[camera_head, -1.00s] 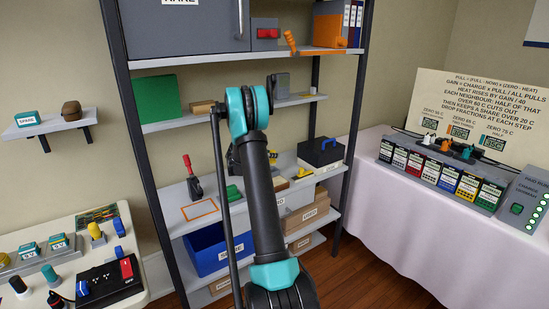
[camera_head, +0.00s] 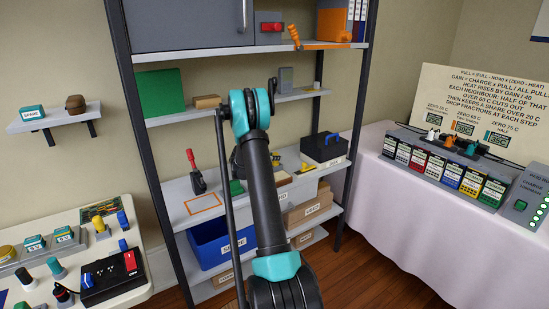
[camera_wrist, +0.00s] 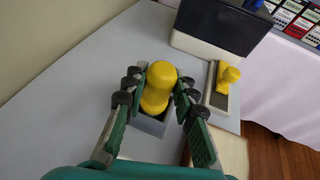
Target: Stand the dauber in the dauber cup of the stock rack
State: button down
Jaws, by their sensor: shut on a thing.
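The yellow dauber (camera_wrist: 157,88) is between the fingers of my gripper (camera_wrist: 156,92) in the wrist view. The fingers are shut on it from both sides. Its rounded top points toward the camera. A small grey open-topped cup (camera_wrist: 150,123) with a dark inside lies right under it. The dauber's lower end overlaps the cup's opening; I cannot tell whether it touches the bottom.
Right of the cup is a narrow tray (camera_wrist: 221,101) with a yellow knobbed thing (camera_wrist: 228,75). A dark-and-white toolbox (camera_wrist: 215,34) stands behind. The grey shelf (camera_wrist: 70,85) is bare to the left. The head view shows a red-handled tool (camera_head: 194,168) and an orange outline (camera_head: 202,204).

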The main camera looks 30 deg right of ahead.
jog(key=shift+f, duration=0.6)
dwell(0.3)
jog(key=c, duration=1.1)
grip_release()
jog(key=shift+c, duration=0.2)
jog(key=shift+o, duration=0.6)
jog(key=o, duration=0.4)
jog(key=shift+o, duration=0.2)
jog(key=shift+a, duration=0.1)
jog(key=v, duration=1.3)
jog(key=shift+s+a, duration=0.2)
jog(key=shift+a, duration=0.15)
jog(key=shift+r, duration=0.1)
